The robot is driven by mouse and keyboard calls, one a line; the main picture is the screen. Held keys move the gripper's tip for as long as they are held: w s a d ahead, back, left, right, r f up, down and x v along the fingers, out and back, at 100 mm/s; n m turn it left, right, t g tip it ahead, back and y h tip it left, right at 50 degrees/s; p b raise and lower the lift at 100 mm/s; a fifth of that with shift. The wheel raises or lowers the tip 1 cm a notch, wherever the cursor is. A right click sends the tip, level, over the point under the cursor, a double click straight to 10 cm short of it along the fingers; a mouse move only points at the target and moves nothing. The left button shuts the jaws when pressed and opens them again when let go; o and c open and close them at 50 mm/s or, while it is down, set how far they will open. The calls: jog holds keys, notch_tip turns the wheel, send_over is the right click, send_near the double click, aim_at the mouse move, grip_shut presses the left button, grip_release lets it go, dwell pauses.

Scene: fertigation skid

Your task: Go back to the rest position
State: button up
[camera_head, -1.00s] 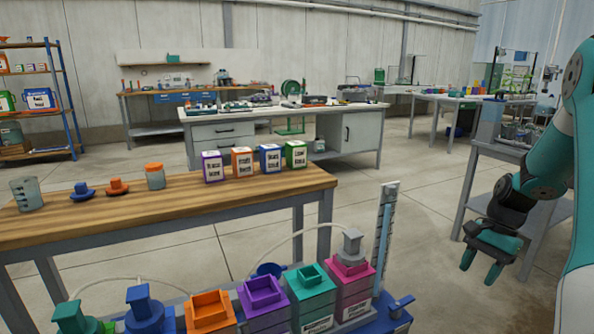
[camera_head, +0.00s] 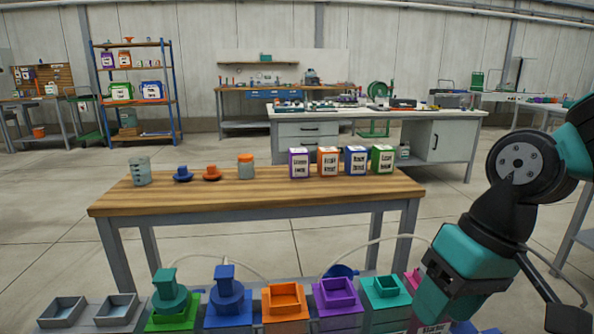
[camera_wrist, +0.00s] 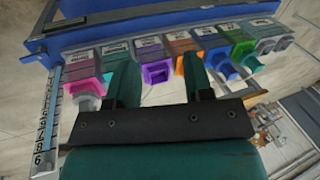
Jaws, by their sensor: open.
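My gripper (camera_head: 445,300) is at the lower right in the head view, pointing down beside the coloured row of the skid. Its two teal fingers stand apart with nothing between them in the wrist view (camera_wrist: 160,80). The row has a green unit (camera_head: 172,318) and a blue unit (camera_head: 228,312) with tall caps. Open-topped orange (camera_head: 285,303), purple (camera_head: 338,296) and teal (camera_head: 386,289) units follow. The magenta unit (camera_head: 413,279) is mostly hidden behind my gripper, but it shows in the wrist view (camera_wrist: 84,68).
A wooden table (camera_head: 250,192) behind the skid carries a beaker (camera_head: 140,171), a blue part (camera_head: 182,175), an orange part (camera_head: 212,174), an orange-lidded jar (camera_head: 246,167) and several labelled boxes (camera_head: 328,162). Two grey trays (camera_head: 62,311) sit at the left. Open floor lies beyond the table.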

jog(key=s+a+r+n+p, duration=0.1)
jog(key=s+a+r+n, duration=0.1)
jog(key=s+a+n, duration=0.4)
notch_tip(320, 180, up, 19)
jog(key=d+m+p, duration=0.1)
jog(key=p, duration=1.8)
jog(key=shift+s+d+f+m+y, duration=0.2)
jog(key=shift+d+m+y, duration=0.1)
jog(key=shift+m, duration=0.1)
jog(key=shift+s, duration=0.15)
